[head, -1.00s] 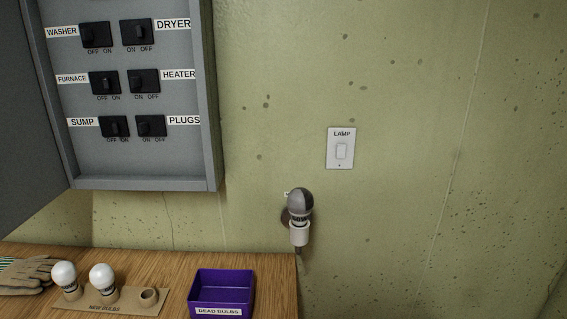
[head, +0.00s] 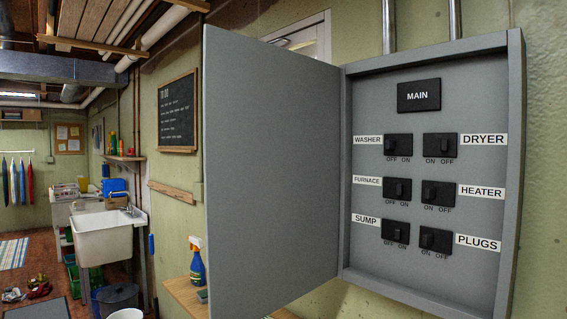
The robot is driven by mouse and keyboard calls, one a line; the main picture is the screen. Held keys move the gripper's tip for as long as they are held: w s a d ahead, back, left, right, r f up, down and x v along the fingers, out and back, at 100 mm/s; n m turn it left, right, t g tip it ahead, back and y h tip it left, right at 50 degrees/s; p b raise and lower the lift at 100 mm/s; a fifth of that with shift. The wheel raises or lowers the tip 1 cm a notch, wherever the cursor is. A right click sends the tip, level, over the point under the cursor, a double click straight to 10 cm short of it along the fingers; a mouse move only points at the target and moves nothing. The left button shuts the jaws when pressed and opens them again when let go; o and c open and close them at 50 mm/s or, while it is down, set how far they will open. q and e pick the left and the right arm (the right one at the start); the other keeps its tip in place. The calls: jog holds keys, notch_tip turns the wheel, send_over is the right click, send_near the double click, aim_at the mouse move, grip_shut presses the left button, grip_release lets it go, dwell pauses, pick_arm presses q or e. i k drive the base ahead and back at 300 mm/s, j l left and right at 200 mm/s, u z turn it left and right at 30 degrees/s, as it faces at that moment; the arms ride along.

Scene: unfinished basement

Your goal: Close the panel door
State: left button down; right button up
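The grey panel door (head: 270,170) stands wide open, hinged on the left side of the grey breaker panel (head: 516,150). It swings out to the left and toward me. Inside the panel are a black MAIN switch (head: 419,95) and several labelled black breaker switches, such as PLUGS (head: 436,239) and WASHER (head: 398,144). Neither of my grippers shows in the head view.
A chalkboard (head: 177,113) hangs on the wall farther left. A white sink (head: 104,235) stands in the room beyond. Conduits rise above the panel.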

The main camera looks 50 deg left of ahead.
aim_at(271, 112)
jog(key=j+z, duration=0.25)
jog(key=j, duration=2.85)
